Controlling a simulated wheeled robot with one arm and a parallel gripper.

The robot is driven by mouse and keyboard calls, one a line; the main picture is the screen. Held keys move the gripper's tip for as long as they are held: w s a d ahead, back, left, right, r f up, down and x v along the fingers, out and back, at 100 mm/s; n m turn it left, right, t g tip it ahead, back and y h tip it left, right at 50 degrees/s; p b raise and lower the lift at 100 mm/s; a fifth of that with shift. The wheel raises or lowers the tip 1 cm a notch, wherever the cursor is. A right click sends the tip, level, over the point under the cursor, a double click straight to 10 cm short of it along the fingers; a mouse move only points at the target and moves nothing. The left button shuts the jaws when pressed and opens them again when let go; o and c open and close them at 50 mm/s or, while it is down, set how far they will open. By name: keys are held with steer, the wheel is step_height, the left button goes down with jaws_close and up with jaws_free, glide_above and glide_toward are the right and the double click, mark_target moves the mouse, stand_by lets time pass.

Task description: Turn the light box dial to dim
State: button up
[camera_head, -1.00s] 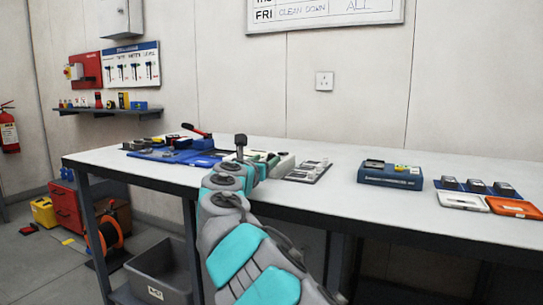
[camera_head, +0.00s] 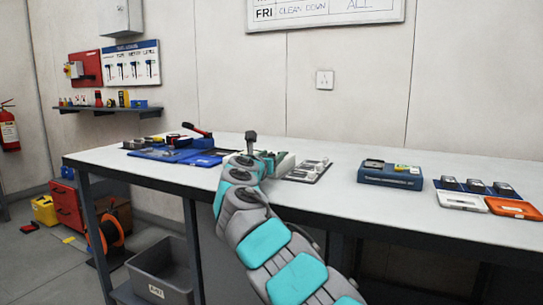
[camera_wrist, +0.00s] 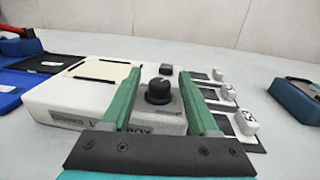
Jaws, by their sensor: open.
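The light box (camera_wrist: 62,97) is a white box with a cream panel on top, standing on the bench in the wrist view. Its black dial (camera_wrist: 159,92) sits on a grey section at the right end. My gripper (camera_wrist: 158,88) is open, its two green fingers reaching forward on either side of the dial with gaps to both. I cannot tell whether the fingertips are level with the dial. In the head view my arm and gripper hide most of the light box (camera_head: 286,160). The dial's pointer setting is too small to read.
Blue trays with tools (camera_head: 172,154) lie left of the light box. A dark mat with small white blocks (camera_head: 308,171) lies close on its right. A blue box (camera_head: 389,174) and an orange case (camera_head: 513,208) stand farther right. Bare bench separates the mat and blue box.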

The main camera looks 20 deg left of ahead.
jaws_close()
stand_by(0.5)
